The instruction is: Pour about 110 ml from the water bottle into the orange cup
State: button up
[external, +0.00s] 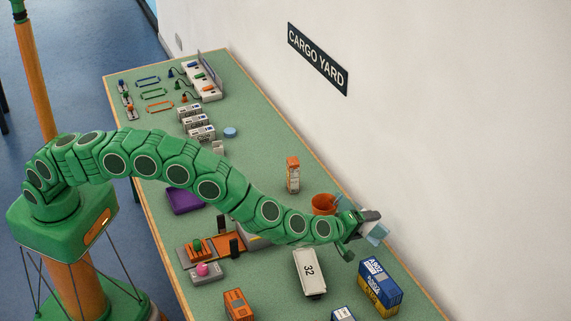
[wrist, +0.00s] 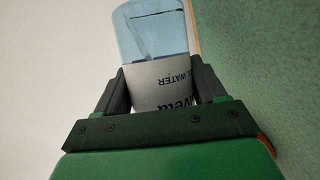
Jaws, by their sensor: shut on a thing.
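The water bottle (external: 377,235) is clear light blue with a white label. My gripper (external: 361,229) is shut around it near the far right edge of the table. The orange cup stands upright on the table, just left of and behind the gripper. I cannot tell whether water is flowing or what is in the cup.
A small orange carton (external: 293,174) stands behind the cup. A white block marked 32 (external: 310,272) and stacked blue and yellow containers (external: 380,285) are in front of the gripper. A wall (external: 430,130) runs along the table's right side.

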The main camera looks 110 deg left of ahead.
jog(key=shift+s+a+r+n+t, duration=0.1)
jog(key=shift+s+r+n+t, duration=0.15)
jog(key=shift+r, duration=0.25)
jog(key=shift+s+a+r+n+t, duration=0.1)
jog(key=shift+s+r+n+t, duration=0.1)
jog(key=shift+r+n, duration=0.2)
jog(key=shift+r+p, duration=0.2)
jog(key=shift+p, duration=0.15)
jog(key=shift+r+n+t+p, duration=0.25)
jog(key=shift+r+n+p, duration=0.1)
jog(key=shift+r, duration=0.3)
jog(key=shift+w+d+r+p, duration=0.1)
jog(key=shift+w+r+p, duration=0.05)
jog(key=shift+w+p, duration=0.15)
jog(key=shift+s+r+n+t+p, duration=0.1)
jog(key=shift+r+n+t+p, duration=0.2)
jog(key=shift+r+n+p, duration=0.4)
dwell(1.5)
jog(key=shift+w+d+f+m+g, duration=0.15)
jog(key=shift+f+m+g, duration=0.15)
jog(key=shift+f+m, duration=0.45)
jog(key=shift+w+f+m+g, duration=0.1)
jog(key=shift+f+m+g, duration=0.3)
jog(key=shift+f, duration=0.65)
jog(key=shift+w+d+f+m, duration=0.1)
jog(key=shift+w+f+m, duration=0.1)
jog(key=shift+m, duration=0.05)
jog(key=shift+f, duration=0.3)
jog(key=shift+w+f, duration=0.1)
